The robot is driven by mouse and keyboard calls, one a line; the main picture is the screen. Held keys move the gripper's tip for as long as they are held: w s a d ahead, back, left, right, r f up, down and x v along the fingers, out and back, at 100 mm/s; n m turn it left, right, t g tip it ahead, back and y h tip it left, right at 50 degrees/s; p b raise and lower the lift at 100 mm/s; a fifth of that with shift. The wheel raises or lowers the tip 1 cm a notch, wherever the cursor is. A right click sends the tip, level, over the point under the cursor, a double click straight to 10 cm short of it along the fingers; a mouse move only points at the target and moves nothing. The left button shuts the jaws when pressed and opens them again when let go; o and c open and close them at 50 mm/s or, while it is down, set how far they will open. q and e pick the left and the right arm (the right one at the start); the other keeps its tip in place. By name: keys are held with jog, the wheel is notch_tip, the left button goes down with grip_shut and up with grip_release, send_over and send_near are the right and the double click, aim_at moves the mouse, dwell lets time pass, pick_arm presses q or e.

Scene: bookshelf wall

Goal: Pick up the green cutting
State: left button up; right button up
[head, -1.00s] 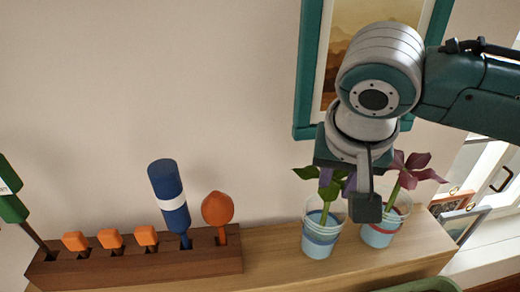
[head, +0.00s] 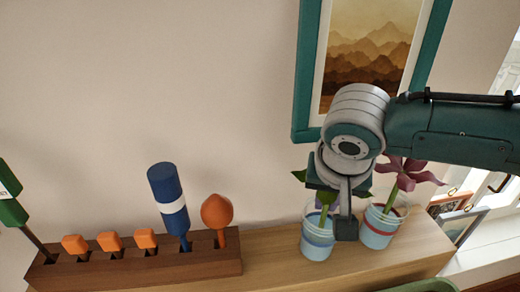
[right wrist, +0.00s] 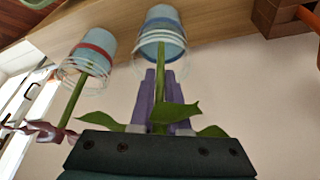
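The green cutting (head: 323,216) has a thin green stem and a few leaves. It stands upright in the left light-blue cup (head: 317,243). My right gripper (head: 325,203) is down at the cutting from above, and its dark wrist parts hide some of the leaves. In the right wrist view, the purple fingers (right wrist: 160,95) lie close on both sides of the stem (right wrist: 160,108) and look shut on it, just beyond the clear rim of the cup (right wrist: 160,35). My left gripper is not in view.
A second cup (head: 380,230) with a red band holds a purple-pink flower (head: 412,176) close on the right. A wooden rack (head: 130,268) with several handled tools stands left on the shelf (head: 275,262). A framed picture (head: 425,50) hangs behind my arm.

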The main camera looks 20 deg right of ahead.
grip_shut()
